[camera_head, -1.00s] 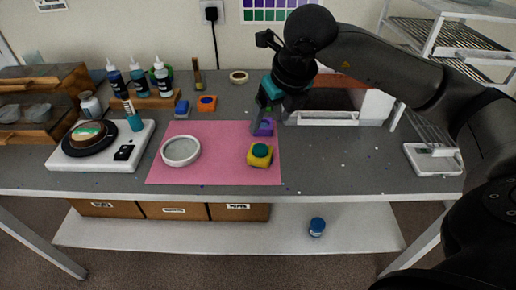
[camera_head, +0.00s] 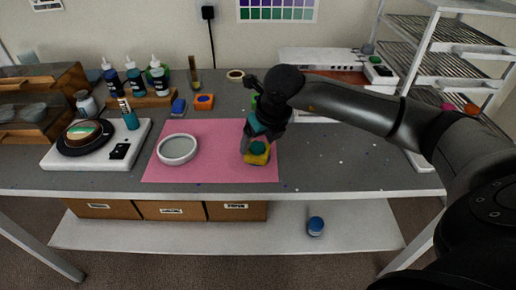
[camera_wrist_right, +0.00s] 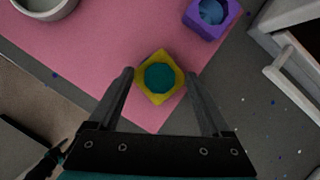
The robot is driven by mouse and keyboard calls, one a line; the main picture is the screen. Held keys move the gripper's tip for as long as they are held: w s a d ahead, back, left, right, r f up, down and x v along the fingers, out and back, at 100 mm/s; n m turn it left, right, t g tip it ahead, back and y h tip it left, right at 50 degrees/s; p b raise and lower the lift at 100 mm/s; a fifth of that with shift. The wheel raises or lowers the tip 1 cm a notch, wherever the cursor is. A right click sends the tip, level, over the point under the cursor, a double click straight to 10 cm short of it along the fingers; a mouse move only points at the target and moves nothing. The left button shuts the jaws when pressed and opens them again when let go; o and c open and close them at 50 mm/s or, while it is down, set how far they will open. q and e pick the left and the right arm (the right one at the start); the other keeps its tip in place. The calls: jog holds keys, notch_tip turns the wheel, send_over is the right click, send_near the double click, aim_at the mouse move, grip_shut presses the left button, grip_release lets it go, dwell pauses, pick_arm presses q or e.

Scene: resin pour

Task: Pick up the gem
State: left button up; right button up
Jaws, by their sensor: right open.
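A teal round piece (camera_wrist_right: 159,77), which looks like the gem, sits in a yellow block-shaped mold (camera_wrist_right: 171,94) on the pink mat (camera_wrist_right: 110,60). In the head view the yellow mold (camera_head: 258,159) is near the mat's right front, with the teal top (camera_head: 258,148) partly covered by my gripper. My right gripper (camera_wrist_right: 160,74) is open and points down over the mold. Its two fingers stand on either side of the mold in the wrist view, with small gaps showing. My left gripper is not in view.
A purple mold with a blue filling (camera_wrist_right: 201,30) lies beyond the yellow one. A round grey dish (camera_head: 177,149) is on the mat's left. The right tabletop is mostly clear.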

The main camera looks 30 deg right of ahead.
jog(key=shift+s+f, duration=0.1)
jog(key=shift+f, duration=0.2)
jog(key=shift+c, duration=0.4)
